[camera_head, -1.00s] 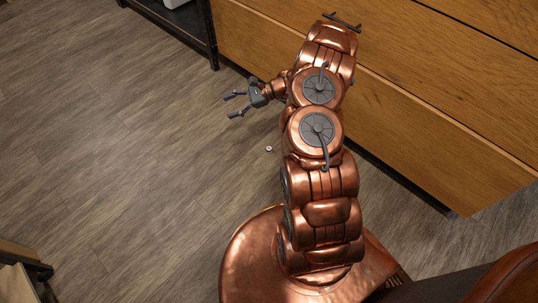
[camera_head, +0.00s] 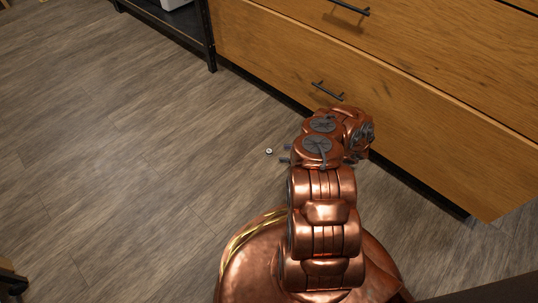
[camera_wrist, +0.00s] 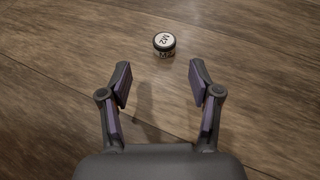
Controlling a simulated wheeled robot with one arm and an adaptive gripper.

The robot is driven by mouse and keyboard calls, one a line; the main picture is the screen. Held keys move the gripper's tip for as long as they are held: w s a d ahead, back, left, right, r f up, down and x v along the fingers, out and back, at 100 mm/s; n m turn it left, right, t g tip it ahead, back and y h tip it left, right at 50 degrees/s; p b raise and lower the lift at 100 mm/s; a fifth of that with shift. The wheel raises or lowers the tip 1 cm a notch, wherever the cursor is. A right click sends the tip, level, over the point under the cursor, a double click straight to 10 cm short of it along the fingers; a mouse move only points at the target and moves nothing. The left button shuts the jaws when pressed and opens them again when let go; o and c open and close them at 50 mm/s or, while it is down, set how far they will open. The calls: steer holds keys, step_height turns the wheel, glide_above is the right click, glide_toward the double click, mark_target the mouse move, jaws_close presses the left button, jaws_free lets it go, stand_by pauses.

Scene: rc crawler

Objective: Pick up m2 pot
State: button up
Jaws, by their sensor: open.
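The m2 pot (camera_wrist: 164,44) is a small round pot with a white lid marked M2 and a dark side. It stands upright on the wood floor, just beyond my fingertips in the wrist view. In the head view the pot (camera_head: 269,151) is a tiny pale dot left of my arm. My gripper (camera_wrist: 160,75) is open and empty, its two fingers spread with the pot ahead of the gap, apart from both. In the head view my gripper (camera_head: 286,154) is mostly hidden by my arm; only the fingertips show, close to the pot's right.
A wooden drawer cabinet (camera_head: 400,120) with dark handles stands right of and behind my arm. A black-framed shelf (camera_head: 190,30) stands at the top. The plank floor (camera_head: 130,170) to the left is clear. A dark furniture piece (camera_head: 12,280) shows at the lower left corner.

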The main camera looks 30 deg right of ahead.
mark_target(270, 151)
steer(key=shift+w+b+x, duration=0.25)
steer(key=shift+b+x, duration=1.75)
steer(key=shift+x, duration=1.75)
steer(key=shift+d+r, duration=0.2)
steer(key=shift+r, duration=0.05)
steer(key=c, duration=1.1)
